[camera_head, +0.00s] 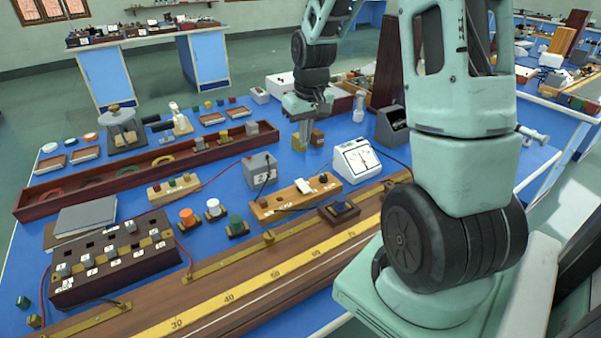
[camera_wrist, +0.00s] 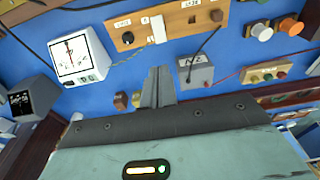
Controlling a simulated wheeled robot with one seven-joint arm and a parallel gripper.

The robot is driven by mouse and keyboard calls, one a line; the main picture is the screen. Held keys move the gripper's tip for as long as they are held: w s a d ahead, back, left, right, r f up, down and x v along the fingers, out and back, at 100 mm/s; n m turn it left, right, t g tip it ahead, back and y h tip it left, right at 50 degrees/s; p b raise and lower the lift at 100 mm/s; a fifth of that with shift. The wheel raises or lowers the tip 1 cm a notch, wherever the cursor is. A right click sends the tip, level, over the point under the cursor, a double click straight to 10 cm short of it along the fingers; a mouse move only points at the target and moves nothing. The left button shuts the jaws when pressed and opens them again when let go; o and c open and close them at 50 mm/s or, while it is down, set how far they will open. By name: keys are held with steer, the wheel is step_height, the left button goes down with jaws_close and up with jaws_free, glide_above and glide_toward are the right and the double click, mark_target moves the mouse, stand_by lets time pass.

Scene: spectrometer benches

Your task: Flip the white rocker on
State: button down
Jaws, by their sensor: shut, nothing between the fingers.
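The white rocker (camera_head: 304,186) sits on a light wooden board (camera_head: 270,207) with a black knob, in the middle of the blue bench. In the wrist view the rocker (camera_wrist: 157,29) is near the top centre, on the same board (camera_wrist: 180,18). My gripper (camera_wrist: 158,75) is shut and empty, its fingers pointing toward the board with a gap of blue bench between. In the head view my gripper (camera_head: 303,128) hangs over the bench behind the rocker, its fingertips hard to make out. The rocker's tilt is too small to tell.
A white dial meter (camera_head: 355,160) stands right of the board, and a grey box (camera_head: 260,170) stands left behind it. A cable runs over the board. A small dark block (camera_head: 340,211) and a long wooden rail (camera_head: 250,285) lie in front.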

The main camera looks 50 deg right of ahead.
mark_target(301, 182)
steer(key=f, duration=0.4)
steer(key=w+f, duration=0.1)
steer(key=f, duration=0.4)
steer(key=w+f+p, duration=0.1)
steer(key=f, duration=0.4)
steer(key=shift+d, duration=0.2)
steer(key=shift+r, duration=0.1)
steer(key=shift+f+g+p, duration=0.25)
steer(key=shift+g+p, duration=0.05)
steer(key=shift+s+r, duration=0.1)
steer(key=shift+s, duration=0.05)
steer(key=shift+s+a+r, duration=0.15)
steer(key=shift+s+r, duration=0.05)
steer(key=shift+s, duration=0.35)
